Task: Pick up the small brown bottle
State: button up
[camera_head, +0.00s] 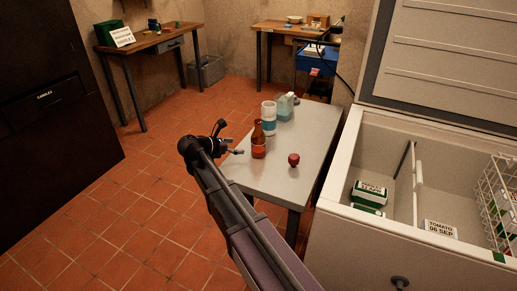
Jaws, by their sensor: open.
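A small brown bottle (258,145) with a reddish-orange label stands upright on the grey table (301,150), near its left edge. My gripper (238,152) is at the left edge of the table, just left of the bottle, with its fingers pointing towards it. The gripper is open and looks empty. I cannot tell exactly how far its fingertips are from the bottle.
A white and blue container (269,117) stands just behind the bottle, with a pale green jug (285,106) beside it. A small red object (294,159) lies to the right. An open chest freezer (335,170) borders the table on the right. The table's front is clear.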

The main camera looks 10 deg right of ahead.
aim_at(253, 139)
jog(key=shift+b+x, duration=0.85)
jog(key=shift+x, duration=2)
jog(key=shift+f+b+x, duration=0.25)
jog(key=shift+b+x, duration=0.65)
jog(key=shift+x, duration=0.95)
jog(key=shift+w+d+f, duration=0.15)
jog(key=shift+w+d, duration=0.2)
jog(key=shift+d, duration=0.2)
jog(key=c, duration=1.1)
notch_tip(253, 139, up, 3)
jog(key=p, duration=0.2)
jog(key=shift+p, duration=0.35)
jog(key=s+d+r+p, duration=0.2)
jog(key=s, duration=1.4)
